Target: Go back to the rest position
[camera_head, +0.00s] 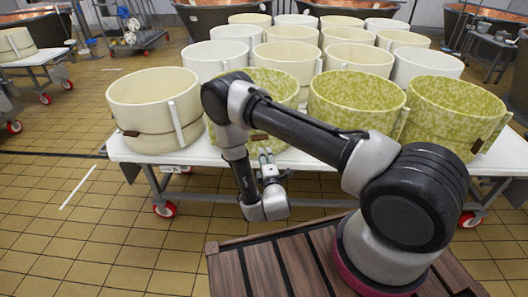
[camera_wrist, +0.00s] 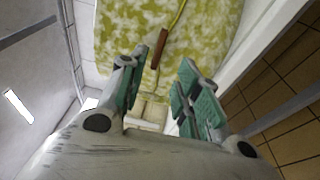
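My arm reaches out from its base over the wooden deck and bends down in front of the table. My gripper (camera_head: 265,156) is at the front edge of the white table (camera_head: 190,158), close to a green-and-cream speckled mould (camera_head: 268,86). In the wrist view my gripper (camera_wrist: 162,63) has its green-padded fingers apart, with nothing held between them. The speckled mould wall (camera_wrist: 205,20) fills the view beyond the fingers, with a brown tab (camera_wrist: 160,48) on its band. I cannot tell whether the fingers touch the mould.
A plain cream mould (camera_head: 153,105) stands at the table's left corner, and two more speckled moulds (camera_head: 355,103) (camera_head: 450,113) are to the right. Several cream and white moulds stand behind. Copper vats (camera_head: 225,15) stand at the back.

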